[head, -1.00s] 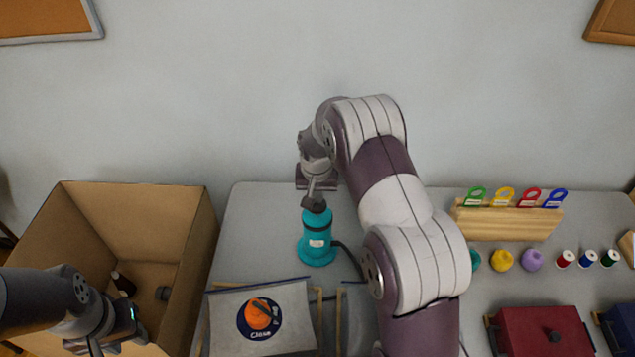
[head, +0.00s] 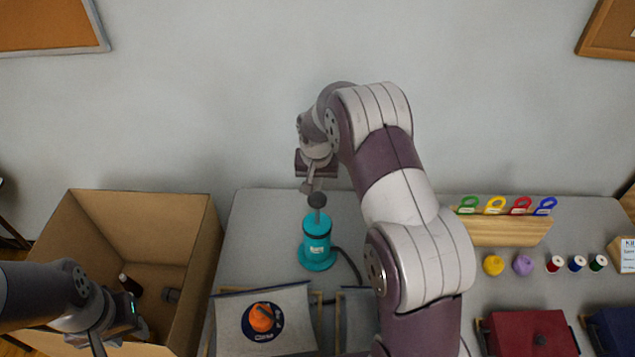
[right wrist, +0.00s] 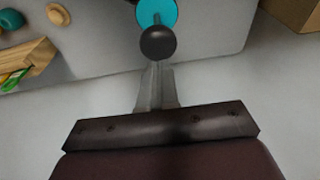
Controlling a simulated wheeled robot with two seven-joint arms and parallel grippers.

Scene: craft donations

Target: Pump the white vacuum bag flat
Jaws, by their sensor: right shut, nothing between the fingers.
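The teal pump (head: 317,244) stands upright on the table. Its dark round knob (head: 317,200) is raised on a thin rod above the body. My right gripper (head: 309,188) is shut and empty, just above and beside the knob. In the right wrist view its fingers (right wrist: 156,78) end right at the knob (right wrist: 158,43); I cannot tell whether they touch it.
A cardboard box (head: 205,270) with dark items inside stands left of the table. A black hose (head: 350,262) runs from the pump behind my right arm. A wooden rack (head: 500,232) with coloured tags, yarn balls, thread spools and a red box (head: 530,335) are at the right.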

